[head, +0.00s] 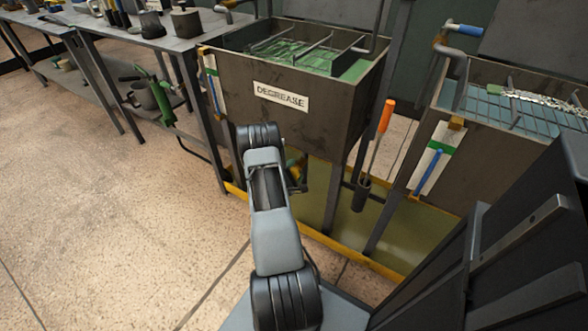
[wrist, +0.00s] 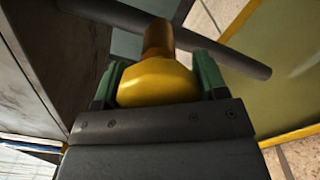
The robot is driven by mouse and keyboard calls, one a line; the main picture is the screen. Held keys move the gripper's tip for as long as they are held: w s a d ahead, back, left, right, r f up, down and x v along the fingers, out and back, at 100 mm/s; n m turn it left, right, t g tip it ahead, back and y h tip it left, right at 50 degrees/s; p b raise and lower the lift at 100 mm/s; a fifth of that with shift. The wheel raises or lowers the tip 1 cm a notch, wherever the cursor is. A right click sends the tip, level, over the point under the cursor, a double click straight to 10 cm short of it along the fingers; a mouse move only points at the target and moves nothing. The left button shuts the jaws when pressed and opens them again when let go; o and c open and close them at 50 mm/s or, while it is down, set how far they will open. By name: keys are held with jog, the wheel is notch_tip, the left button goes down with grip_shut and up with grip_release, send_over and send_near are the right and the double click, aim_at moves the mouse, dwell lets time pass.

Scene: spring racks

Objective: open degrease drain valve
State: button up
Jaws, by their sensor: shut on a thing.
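The degrease tank (head: 290,110) is a dark metal box on legs with a "DEGREASE" label (head: 281,97) on its front. Green liquid and a rack show in its open top. In the wrist view my gripper (wrist: 158,85) is shut on a yellow valve handle (wrist: 160,80), with a green fingertip on each side of it. A brown, rod-like part (wrist: 158,38) extends beyond the handle. In the head view a bit of yellow (head: 294,166) shows beside my arm below the tank; my arm hides most of the valve and the gripper.
A yellow-edged tray (head: 330,243) lies under the tanks. An orange-handled tool (head: 386,116) stands in a holder at the tank's right leg. A second tank (head: 480,120) stands at right. A workbench (head: 100,30) with cups is at upper left. Open floor (head: 110,230) lies at left.

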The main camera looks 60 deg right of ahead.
jog(key=n, duration=0.3)
jog(key=n+p, duration=0.1)
jog(key=n, duration=0.2)
jog(key=shift+s+f+n, duration=0.15)
jog(key=shift+n, duration=0.15)
dwell(0.3)
jog(key=o, duration=0.9)
jog(key=shift+p, duration=0.3)
jog(key=a+p, duration=0.2)
jog(key=a, duration=1.1)
jog(key=shift+a, duration=0.4)
